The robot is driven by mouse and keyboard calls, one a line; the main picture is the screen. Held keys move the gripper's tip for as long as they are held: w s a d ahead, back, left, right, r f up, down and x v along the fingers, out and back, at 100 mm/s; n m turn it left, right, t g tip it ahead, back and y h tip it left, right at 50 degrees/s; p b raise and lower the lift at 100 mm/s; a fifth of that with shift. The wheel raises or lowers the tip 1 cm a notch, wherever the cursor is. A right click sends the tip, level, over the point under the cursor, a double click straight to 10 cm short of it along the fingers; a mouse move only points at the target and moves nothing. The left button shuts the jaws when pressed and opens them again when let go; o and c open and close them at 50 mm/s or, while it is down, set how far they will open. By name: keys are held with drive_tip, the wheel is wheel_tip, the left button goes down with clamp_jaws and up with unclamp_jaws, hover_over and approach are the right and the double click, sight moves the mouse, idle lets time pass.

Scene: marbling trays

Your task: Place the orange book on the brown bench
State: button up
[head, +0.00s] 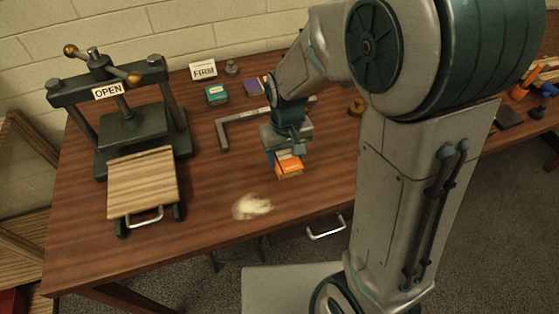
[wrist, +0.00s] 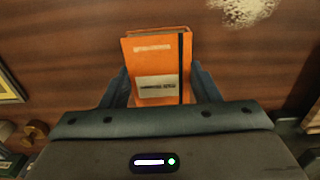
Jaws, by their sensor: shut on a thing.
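The orange book (head: 289,164) is between the fingers of my gripper (head: 284,156), over the brown wooden bench (head: 210,185) near its middle. In the wrist view the orange book (wrist: 157,65) has a dark elastic band and a pale label, and the fingers of my gripper (wrist: 162,85) close on its two sides. I cannot tell whether the book touches the bench top or is a little above it.
A press (head: 120,105) with an OPEN sign and a slatted board (head: 143,183) stands at left. A metal square (head: 224,135), teal box (head: 217,95), purple book (head: 251,86) and FIRM sign (head: 203,71) lie behind. A cream clump (head: 251,207) lies in front. Bare bench shows left of the book.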

sight(279, 164)
drive_tip(key=shift+w+a+f, duration=0.6)
drive_tip(key=shift+w+a, duration=0.1)
drive_tip(key=shift+w, duration=0.05)
drive_tip(key=shift+f, duration=2)
drive_tip(key=shift+f, duration=0.2)
drive_tip(key=o, duration=1.1)
drive_tip(key=shift+r, duration=0.1)
